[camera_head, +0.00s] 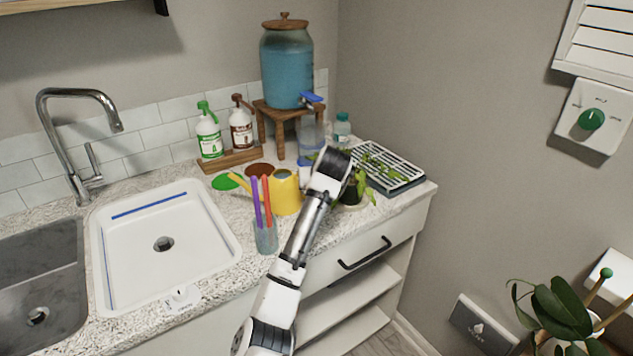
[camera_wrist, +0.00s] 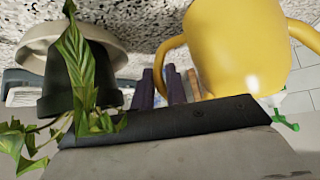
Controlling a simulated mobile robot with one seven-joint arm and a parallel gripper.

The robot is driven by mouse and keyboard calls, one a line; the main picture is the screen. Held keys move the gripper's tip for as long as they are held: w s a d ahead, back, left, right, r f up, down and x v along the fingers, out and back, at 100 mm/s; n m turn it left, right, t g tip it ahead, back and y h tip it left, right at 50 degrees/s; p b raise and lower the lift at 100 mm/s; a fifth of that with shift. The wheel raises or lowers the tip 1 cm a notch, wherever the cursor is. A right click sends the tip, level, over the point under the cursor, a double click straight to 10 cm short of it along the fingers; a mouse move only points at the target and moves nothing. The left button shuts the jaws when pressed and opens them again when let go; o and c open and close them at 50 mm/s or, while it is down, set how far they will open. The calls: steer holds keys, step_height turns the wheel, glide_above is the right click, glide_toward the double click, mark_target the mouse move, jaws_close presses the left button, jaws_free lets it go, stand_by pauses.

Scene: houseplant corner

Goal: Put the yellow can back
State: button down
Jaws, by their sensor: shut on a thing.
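The yellow can (camera_head: 287,196) is in the middle of the counter in the head view, its spout pointing up and left. In the wrist view the yellow can (camera_wrist: 238,45) fills the upper right, with its curved handle at its left side. My gripper (camera_wrist: 162,88) is shut on that handle. In the head view my own wrist and arm hide the fingers and the handle. Whether the can's base touches the counter cannot be told.
A potted plant (camera_head: 352,190) stands close right of my wrist; it also shows in the wrist view (camera_wrist: 75,75). A cup of colored sticks (camera_head: 265,236) stands in front of the can. Green (camera_head: 225,182) and brown (camera_head: 260,169) discs lie behind. A white basin (camera_head: 130,235) is left.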

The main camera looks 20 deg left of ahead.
steer(key=shift+r, duration=0.1)
steer(key=c, duration=1.4)
jaws_free()
steer(key=b+v, duration=0.2)
steer(key=v, duration=1)
steer(key=shift+b, duration=0.3)
